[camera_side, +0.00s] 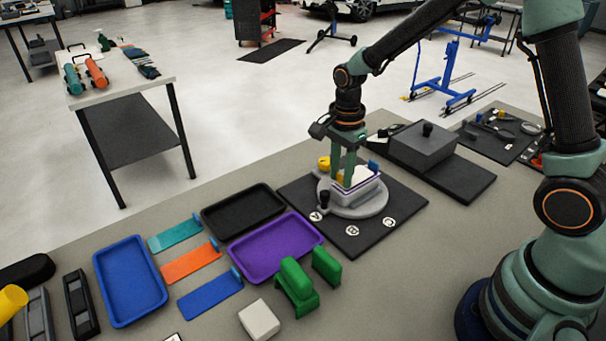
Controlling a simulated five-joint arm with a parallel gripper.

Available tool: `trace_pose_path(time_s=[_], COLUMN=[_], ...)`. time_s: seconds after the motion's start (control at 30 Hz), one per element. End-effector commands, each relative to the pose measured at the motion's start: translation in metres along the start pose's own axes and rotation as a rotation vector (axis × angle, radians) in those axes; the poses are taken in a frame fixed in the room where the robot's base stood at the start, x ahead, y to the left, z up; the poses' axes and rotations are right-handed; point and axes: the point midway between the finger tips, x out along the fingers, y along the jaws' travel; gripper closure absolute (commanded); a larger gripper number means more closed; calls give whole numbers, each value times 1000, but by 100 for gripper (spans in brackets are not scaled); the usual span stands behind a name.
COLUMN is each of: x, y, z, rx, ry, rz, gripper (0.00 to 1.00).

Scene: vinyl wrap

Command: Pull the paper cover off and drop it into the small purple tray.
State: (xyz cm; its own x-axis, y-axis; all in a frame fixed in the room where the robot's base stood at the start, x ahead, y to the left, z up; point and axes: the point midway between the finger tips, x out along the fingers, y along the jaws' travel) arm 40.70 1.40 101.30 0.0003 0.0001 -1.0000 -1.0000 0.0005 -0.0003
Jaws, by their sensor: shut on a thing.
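My gripper (344,181) points straight down over a round grey fixture (345,212) on a black board. Its green fingers are closed at a white, boxy piece with a thin purple line, which sits on the fixture. The white top layer, which looks like the paper cover (366,186), is between or right at the fingertips; the exact grip is partly hidden by the fingers. The small purple tray (270,250) lies to the lower left of the fixture and is empty.
A black tray (243,210) and a blue tray (131,281) lie left of the purple one, with coloured strips between. Green blocks (296,285) stand at the purple tray's front edge, near a white block (259,320). A grey box (422,150) stands behind right.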

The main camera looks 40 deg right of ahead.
Motion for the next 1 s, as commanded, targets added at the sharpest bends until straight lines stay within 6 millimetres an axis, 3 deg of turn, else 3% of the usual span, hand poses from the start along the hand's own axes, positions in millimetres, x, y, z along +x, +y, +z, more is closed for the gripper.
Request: trace_pose_path(time_s=[0.37, 1.0], x=[-6, -35], y=[0, -1], z=[0, 0], rx=[0, 0], ry=[0, 0], rz=[-1, -2], gripper=[100, 100])
